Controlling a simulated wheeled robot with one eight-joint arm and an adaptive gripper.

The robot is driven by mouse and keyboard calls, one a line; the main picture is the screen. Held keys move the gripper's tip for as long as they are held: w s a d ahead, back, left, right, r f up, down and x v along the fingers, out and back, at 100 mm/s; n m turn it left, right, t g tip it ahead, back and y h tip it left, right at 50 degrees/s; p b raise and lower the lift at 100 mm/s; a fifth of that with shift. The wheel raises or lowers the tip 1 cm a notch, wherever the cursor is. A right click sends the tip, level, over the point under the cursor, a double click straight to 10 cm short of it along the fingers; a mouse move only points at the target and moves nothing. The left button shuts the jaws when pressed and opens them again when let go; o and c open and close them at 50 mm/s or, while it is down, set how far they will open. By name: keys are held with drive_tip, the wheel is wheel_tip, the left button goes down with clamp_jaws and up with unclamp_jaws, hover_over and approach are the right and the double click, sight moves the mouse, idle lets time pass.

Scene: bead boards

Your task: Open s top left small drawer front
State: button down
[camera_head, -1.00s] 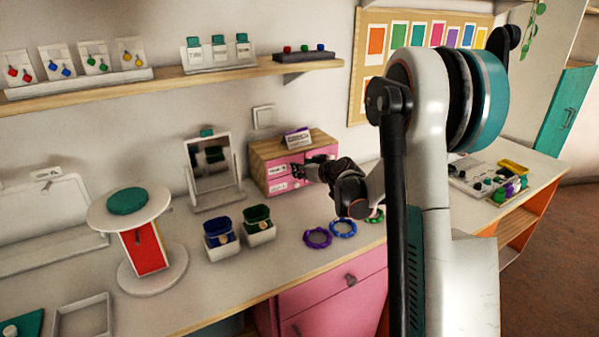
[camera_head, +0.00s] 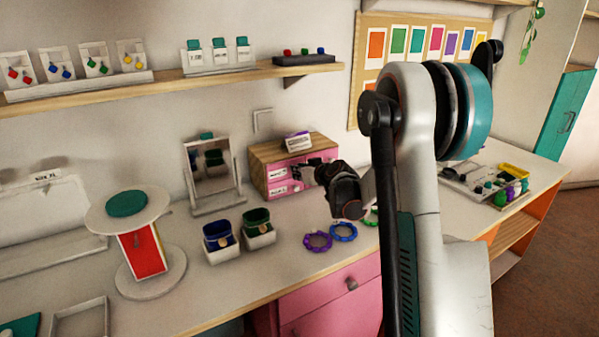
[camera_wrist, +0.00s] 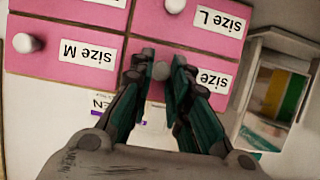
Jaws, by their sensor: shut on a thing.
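The small drawer chest has a wooden top (camera_head: 265,152) and pink drawer fronts (camera_head: 275,187), and stands against the wall at the back of the worktop. The wrist view shows the fronts upside down. The size S drawer front (camera_wrist: 226,93) is at the lower right there, its label partly covered by my finger. My gripper (camera_wrist: 160,72) is shut on this drawer's round knob (camera_wrist: 160,71), with a finger on each side. In the head view my gripper (camera_head: 312,167) is at the chest's front and hides part of it. I cannot tell whether the drawer is out.
The size M front (camera_wrist: 70,60) and size L front (camera_wrist: 200,25) sit beside and beyond it in the wrist view. A mirror (camera_head: 188,158) stands left of the chest. A card (camera_head: 298,142) stands on the chest.

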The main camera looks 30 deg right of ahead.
drive_tip(key=s, duration=1.3)
drive_tip(key=shift+d, duration=0.2)
drive_tip(key=c, duration=1.5)
unclamp_jaws()
drive_tip(key=shift+s, duration=0.15)
drive_tip(key=v, duration=1.1)
drive_tip(key=shift+s+r, duration=0.25)
drive_tip(key=shift+s, duration=0.1)
